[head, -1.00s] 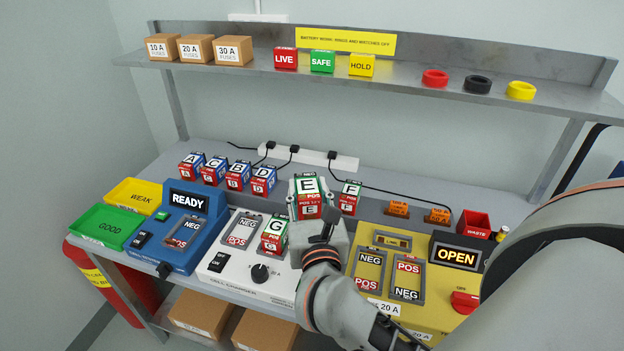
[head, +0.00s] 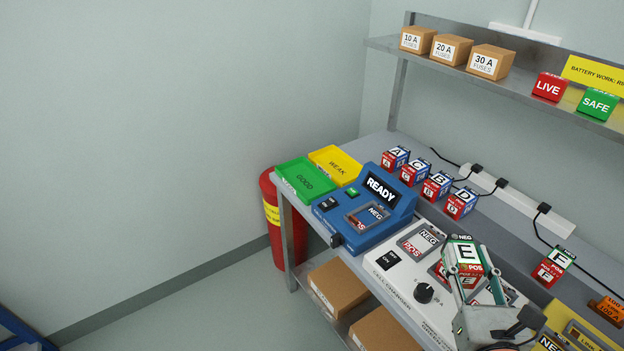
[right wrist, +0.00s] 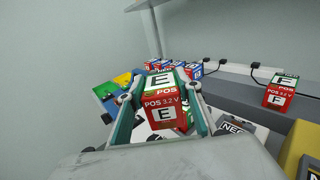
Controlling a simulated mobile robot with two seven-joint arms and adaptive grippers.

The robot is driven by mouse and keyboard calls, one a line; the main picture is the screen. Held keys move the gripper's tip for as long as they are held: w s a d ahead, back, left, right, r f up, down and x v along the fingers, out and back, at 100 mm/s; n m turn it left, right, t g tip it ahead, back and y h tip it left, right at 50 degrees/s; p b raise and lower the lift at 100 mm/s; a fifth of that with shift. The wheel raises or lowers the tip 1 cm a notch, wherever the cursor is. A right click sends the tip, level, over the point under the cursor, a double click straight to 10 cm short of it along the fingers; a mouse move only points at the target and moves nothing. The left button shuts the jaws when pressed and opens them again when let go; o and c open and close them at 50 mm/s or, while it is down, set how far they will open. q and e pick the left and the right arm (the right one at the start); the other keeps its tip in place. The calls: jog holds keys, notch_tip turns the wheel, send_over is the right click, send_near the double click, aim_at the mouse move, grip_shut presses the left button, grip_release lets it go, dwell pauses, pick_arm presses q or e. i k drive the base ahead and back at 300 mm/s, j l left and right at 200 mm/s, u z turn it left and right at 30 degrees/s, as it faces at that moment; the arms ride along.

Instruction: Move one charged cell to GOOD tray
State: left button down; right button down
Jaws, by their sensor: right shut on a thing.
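Cell E (head: 463,254), green, white and red, is held upright between the fingers of my right gripper (head: 467,262), over the right part of the white charger (head: 408,262). It also shows between the fingers in the right wrist view (right wrist: 166,103). The green GOOD tray (head: 319,189) lies at the left end of the bench and looks empty. My right gripper is well to the right of it. Another cell in the charger is mostly hidden behind cell E. My left gripper is not in view.
The yellow WEAK tray (head: 349,171) lies beside the GOOD tray. The blue tester (head: 402,212) reads READY and stands between the trays and charger. Blue-and-red cells A, C, B and D (head: 460,204) stand behind. Cell F (head: 553,267) is to the right. A shelf (head: 480,80) overhangs the back.

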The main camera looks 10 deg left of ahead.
aim_at(298, 174)
jog(key=i+j, duration=0.15)
jog(key=j, duration=0.25)
jog(key=i+j, duration=0.15)
jog(key=j, duration=0.2)
jog(key=i+j, duration=0.2)
jog(key=j, duration=0.2)
jog(key=i+j, duration=0.15)
jog(key=j, duration=0.2)
jog(key=i+j, duration=0.15)
jog(key=j, duration=0.25)
jog(key=i+j, duration=0.15)
jog(key=j, duration=0.25)
jog(key=i+j, duration=0.15)
jog(key=j, duration=0.2)
